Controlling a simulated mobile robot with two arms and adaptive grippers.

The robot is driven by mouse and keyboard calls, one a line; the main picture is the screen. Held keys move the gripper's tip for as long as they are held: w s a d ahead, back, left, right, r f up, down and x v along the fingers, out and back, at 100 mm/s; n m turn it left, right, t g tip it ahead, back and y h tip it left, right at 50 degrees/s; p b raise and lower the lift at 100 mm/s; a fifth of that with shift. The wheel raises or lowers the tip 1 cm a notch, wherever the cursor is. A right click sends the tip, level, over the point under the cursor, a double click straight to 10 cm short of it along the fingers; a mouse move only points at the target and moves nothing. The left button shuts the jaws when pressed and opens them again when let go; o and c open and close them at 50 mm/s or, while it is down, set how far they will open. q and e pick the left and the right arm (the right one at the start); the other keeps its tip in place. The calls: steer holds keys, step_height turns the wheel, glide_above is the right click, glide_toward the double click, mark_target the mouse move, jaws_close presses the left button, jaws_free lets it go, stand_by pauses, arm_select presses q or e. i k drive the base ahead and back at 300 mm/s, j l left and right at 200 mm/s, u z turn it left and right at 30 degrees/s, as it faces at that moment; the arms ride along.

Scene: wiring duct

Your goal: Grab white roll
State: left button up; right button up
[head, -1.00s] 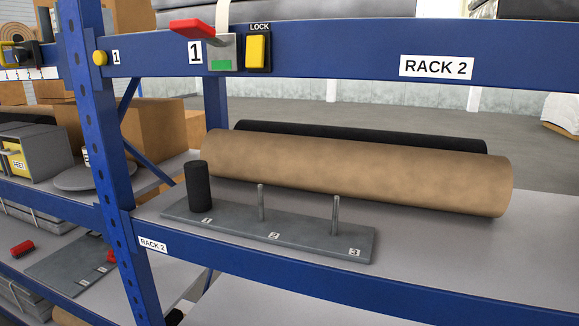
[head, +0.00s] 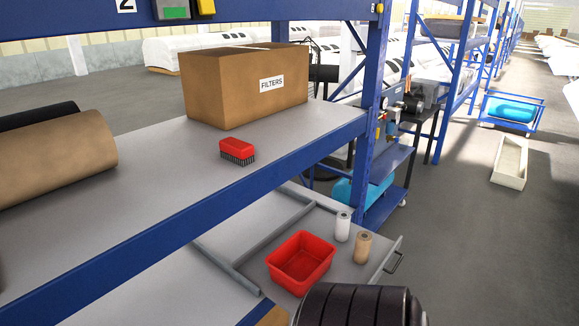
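The white roll (head: 343,226) stands upright in an open drawer (head: 262,241) below the rack shelf, in the head view. A tan roll (head: 363,247) stands just to its right and nearer to me. A red bin (head: 301,262) sits to the left of both rolls in the same drawer. Nothing covers the white roll. A black ribbed part shows at the bottom edge, and I cannot tell what it is. Neither gripper is in view.
On the shelf above are a FILTERS box (head: 246,86), a red brush (head: 237,151) and a large brown roll (head: 55,156). The blue rack post (head: 369,110) and shelf beam (head: 190,225) stand beside the drawer. Open floor (head: 470,240) lies to the right.

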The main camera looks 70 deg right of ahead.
mark_target(343, 223)
steer(key=z, duration=2.65)
steer(key=l+u, duration=0.1)
steer(key=u, duration=0.4)
steer(key=i+l+u, duration=0.2)
steer(key=l, duration=0.25)
steer(key=i+l+u, duration=0.2)
steer(key=l, duration=0.2)
steer(key=l+u, duration=0.2)
steer(key=l, duration=0.25)
steer(key=i+l+u, duration=0.1)
steer(key=l+u, duration=0.15)
steer(key=l, duration=1.3)
steer(key=i+l, duration=0.15)
steer(key=l, duration=0.9)
steer(key=u, duration=0.05)
